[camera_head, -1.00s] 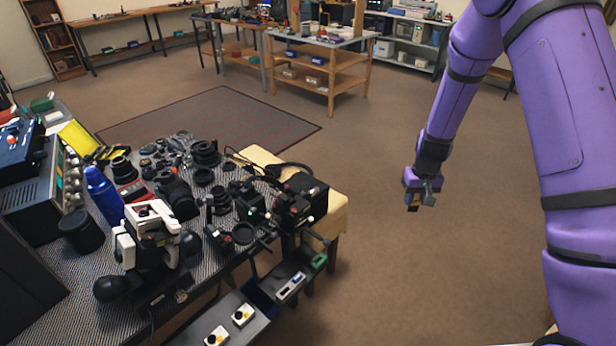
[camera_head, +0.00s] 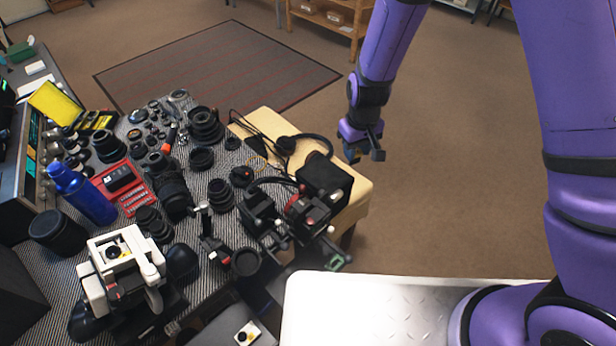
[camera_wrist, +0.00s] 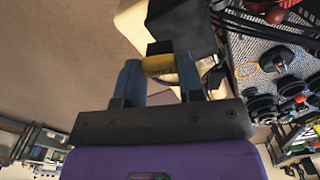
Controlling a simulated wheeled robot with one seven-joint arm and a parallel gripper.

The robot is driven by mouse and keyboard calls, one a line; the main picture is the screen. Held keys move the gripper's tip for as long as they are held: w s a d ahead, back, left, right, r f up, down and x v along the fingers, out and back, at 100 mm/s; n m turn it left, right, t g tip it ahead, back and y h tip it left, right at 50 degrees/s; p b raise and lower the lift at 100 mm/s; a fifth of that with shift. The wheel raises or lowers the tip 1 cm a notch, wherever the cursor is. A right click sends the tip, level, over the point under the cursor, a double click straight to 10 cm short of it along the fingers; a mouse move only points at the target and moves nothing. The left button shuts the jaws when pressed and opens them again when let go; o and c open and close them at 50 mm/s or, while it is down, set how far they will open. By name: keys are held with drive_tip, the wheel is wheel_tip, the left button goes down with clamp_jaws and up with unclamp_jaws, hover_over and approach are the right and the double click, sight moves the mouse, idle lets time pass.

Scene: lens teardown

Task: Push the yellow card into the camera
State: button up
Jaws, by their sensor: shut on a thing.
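My gripper (camera_head: 364,153) is to the right of the cluttered bench, off its edge and above the floor. In the wrist view its two blue fingers are shut on the small yellow card (camera_wrist: 158,65), which has a dark end pointing away from me. In the head view the card is too small to make out clearly. A black boxy body (camera_head: 325,183) stands at the bench's right end; a black box also shows just beyond the card in the wrist view (camera_wrist: 188,25). Two dark camera-like units (camera_head: 262,213) and (camera_head: 308,210) stand beside it. I cannot tell which is the task's camera.
The striped bench mat (camera_head: 205,285) is crowded with lenses, a blue bottle (camera_head: 82,193), a red case (camera_head: 125,188) and a white-and-black device (camera_head: 122,268). A pale yellow cloth (camera_head: 268,122) covers the bench's right end, with cables on it. Open floor (camera_head: 450,180) lies to the right.

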drive_tip(key=s+a+r+n, duration=0.1)
drive_tip(key=s+a+n, duration=0.3)
drive_tip(key=s+a, duration=0.75)
drive_tip(key=shift+s+d+f, duration=0.15)
drive_tip(key=shift+f, duration=1.35)
drive_tip(key=shift+s+d+f, duration=0.1)
drive_tip(key=shift+f, duration=1.35)
drive_tip(key=shift+d, duration=0.1)
drive_tip(key=shift+s+f, duration=0.1)
drive_tip(key=shift+w+a+f, duration=0.2)
drive_tip(key=shift+a+f, duration=0.05)
drive_tip(key=shift+f, duration=0.15)
drive_tip(key=shift+s+r, duration=0.1)
drive_tip(key=shift+s, duration=0.05)
drive_tip(key=shift+f, duration=0.3)
